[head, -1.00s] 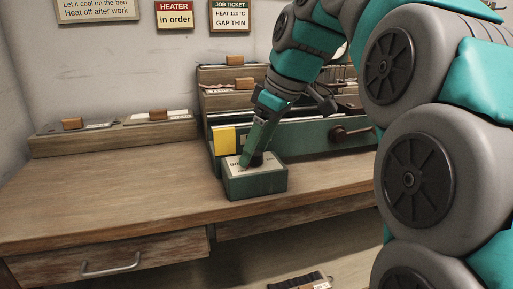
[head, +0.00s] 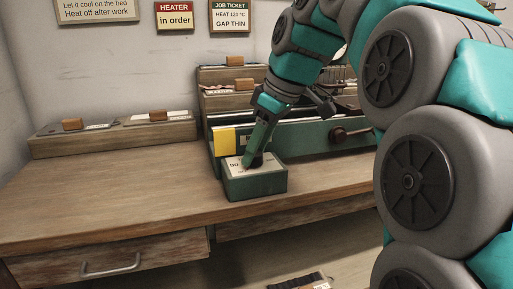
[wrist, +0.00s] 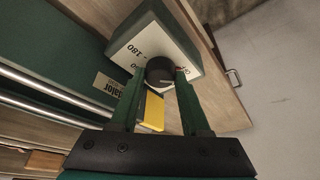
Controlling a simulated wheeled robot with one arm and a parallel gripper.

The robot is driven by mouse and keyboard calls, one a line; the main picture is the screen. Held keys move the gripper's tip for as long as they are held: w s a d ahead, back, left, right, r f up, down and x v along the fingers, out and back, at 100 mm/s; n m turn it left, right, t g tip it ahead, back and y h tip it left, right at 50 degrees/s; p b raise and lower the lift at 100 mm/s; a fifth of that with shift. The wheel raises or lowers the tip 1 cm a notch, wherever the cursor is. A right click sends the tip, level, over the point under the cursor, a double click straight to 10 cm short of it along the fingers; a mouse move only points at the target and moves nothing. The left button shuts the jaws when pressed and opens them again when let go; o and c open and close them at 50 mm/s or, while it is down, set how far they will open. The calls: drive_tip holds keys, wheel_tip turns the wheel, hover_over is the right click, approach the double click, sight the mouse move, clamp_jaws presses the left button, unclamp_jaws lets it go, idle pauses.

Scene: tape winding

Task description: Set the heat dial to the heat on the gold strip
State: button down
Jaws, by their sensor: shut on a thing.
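The heat dial is a black round knob (wrist: 160,70) on the pale top face of a green box (head: 256,185), which stands at the front of the bench machine. In the wrist view the face shows 180 and another partly covered number to the left, and what looks like 90 at the right. A small red mark shows at the knob's right side. My gripper (head: 252,161) points down at the box; in the wrist view its fingers (wrist: 160,76) are shut on the knob, one on each side. I cannot make out a gold strip for certain.
A yellow plate (head: 224,141) is on the green machine (head: 305,137) behind the box. A job ticket (head: 230,17) on the wall reads HEAT 120 °C, GAP THIN. A wooden rack (head: 112,139) stands at the back left. The bench's left part (head: 110,195) is clear.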

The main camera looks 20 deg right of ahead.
drive_tip(key=shift+m, duration=0.3)
drive_tip(key=m+h, duration=0.1)
drive_tip(key=m, duration=0.2)
drive_tip(key=shift+s+r+t+p, duration=0.1)
drive_tip(key=shift+t+p, duration=0.2)
drive_tip(key=shift+t, duration=0.1)
drive_tip(key=m+h, duration=0.1)
drive_tip(key=m, duration=0.1)
drive_tip(key=shift+a+m+p, duration=0.1)
drive_tip(key=shift+m+p, duration=0.2)
drive_tip(key=m+h, duration=0.1)
drive_tip(key=m, duration=0.1)
drive_tip(key=m+h+p, duration=0.1)
drive_tip(key=m, duration=0.1)
drive_tip(key=shift+a+m+t, duration=0.15)
drive_tip(key=shift+m+t, duration=0.15)
drive_tip(key=m+h, duration=0.1)
drive_tip(key=m, duration=0.1)
drive_tip(key=m+g+p, duration=0.1)
drive_tip(key=m, duration=0.2)
drive_tip(key=shift+a+h, duration=0.1)
drive_tip(key=shift+h, duration=0.3)
drive_tip(key=m, duration=0.3)
drive_tip(key=m+g+h, duration=0.1)
drive_tip(key=m, duration=0.1)
drive_tip(key=shift+w+a+m+g+p, duration=0.1)
drive_tip(key=shift+w+m+g+p, duration=0.1)
drive_tip(key=shift+m+g+p, duration=0.15)
drive_tip(key=shift+m, duration=0.25)
